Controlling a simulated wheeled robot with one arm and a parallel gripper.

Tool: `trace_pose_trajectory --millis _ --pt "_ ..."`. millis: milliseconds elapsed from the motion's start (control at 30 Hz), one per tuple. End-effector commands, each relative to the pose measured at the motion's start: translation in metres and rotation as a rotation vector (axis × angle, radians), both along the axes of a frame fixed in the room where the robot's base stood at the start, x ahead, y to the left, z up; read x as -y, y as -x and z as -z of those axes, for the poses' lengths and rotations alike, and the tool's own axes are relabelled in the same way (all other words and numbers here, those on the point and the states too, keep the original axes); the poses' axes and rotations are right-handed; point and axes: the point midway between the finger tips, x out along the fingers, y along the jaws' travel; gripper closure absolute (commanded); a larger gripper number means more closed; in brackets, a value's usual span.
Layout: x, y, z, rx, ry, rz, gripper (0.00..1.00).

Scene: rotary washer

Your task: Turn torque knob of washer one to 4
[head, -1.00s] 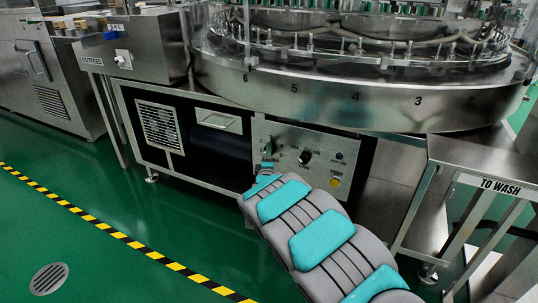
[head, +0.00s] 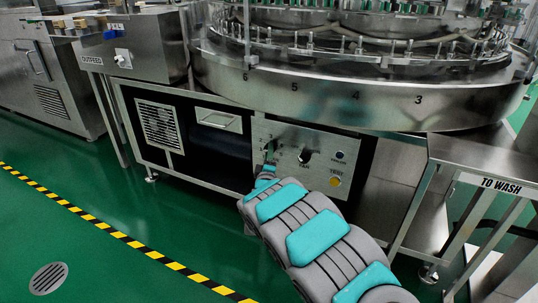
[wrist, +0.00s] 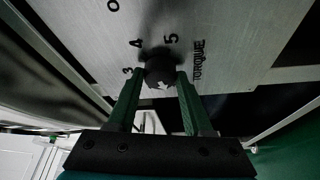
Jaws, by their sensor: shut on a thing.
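The dark, round torque knob (wrist: 160,68) sits on a brushed metal panel in the wrist view, beside the printed word TORQUE and the numbers 3, 4 and 5. A small white mark shows on the knob's near side; I cannot tell which number it points to. My gripper (wrist: 158,76) has its two green fingers on either side of the knob and is shut on it. In the head view my gripper (head: 269,152) is at the left part of the control panel (head: 322,140), and it hides the torque knob there.
A second black knob (head: 305,157) is just right of my gripper, with a blue button (head: 340,155) and a yellow button (head: 335,181) further right. The round washer body (head: 330,95) overhangs the panel. A TO WASH frame (head: 490,185) stands at right.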

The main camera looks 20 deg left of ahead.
Motion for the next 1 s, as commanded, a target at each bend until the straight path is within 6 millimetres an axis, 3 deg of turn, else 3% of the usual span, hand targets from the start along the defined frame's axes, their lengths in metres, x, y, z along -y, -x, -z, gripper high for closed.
trace_pose_trajectory --millis 1000 --pt "-0.007 0.0003 0.007 0.074 -0.963 -0.001 1.0"
